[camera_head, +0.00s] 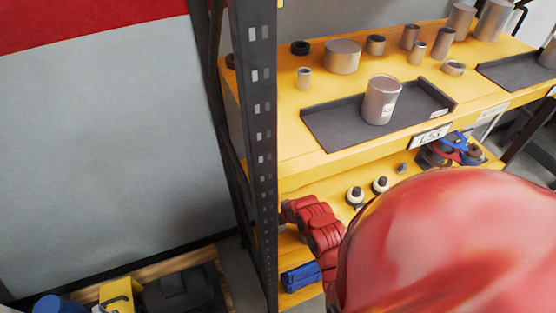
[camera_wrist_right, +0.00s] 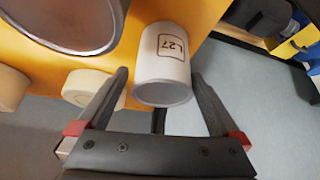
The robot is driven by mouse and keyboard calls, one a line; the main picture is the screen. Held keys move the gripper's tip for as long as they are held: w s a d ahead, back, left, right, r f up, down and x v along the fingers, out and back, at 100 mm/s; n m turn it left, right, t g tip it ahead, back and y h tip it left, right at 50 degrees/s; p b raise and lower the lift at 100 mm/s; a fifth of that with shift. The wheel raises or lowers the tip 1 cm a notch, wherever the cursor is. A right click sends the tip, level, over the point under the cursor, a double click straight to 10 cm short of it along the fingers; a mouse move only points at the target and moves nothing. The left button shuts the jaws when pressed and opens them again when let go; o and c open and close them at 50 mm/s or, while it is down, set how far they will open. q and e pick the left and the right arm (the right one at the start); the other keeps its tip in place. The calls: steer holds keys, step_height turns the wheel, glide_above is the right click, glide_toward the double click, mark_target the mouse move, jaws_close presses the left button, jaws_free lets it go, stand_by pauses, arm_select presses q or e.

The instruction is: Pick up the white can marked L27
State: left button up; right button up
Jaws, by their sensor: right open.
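The white can marked L27 (camera_wrist_right: 166,62) shows in the right wrist view, on the edge of a yellow surface, its label facing the camera and its round end toward my gripper. My right gripper (camera_wrist_right: 160,78) is open, with one finger on each side of the can. The fingers do not appear closed on it; whether either touches it I cannot tell. In the head view I cannot pick out the L27 can or my right gripper. My left gripper is in neither view.
A larger metal can (camera_wrist_right: 75,22) stands close beside the left finger, with pale round pieces (camera_wrist_right: 88,88) near it. In the head view, a yellow shelf (camera_head: 300,140) holds several metal cans and a dark tray (camera_head: 325,130) with a labelled can (camera_head: 381,100). A dark upright post (camera_head: 258,150) borders it.

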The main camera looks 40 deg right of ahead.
steer(key=b+x, duration=0.2)
steer(key=x, duration=0.2)
steer(key=shift+w+a+f, duration=0.2)
steer(key=shift+w+f, duration=0.05)
steer(key=shift+f, duration=0.05)
steer(key=shift+r, duration=0.1)
steer(key=shift+s, duration=0.1)
steer(key=shift+c, duration=0.3)
steer(key=c, duration=1.4)
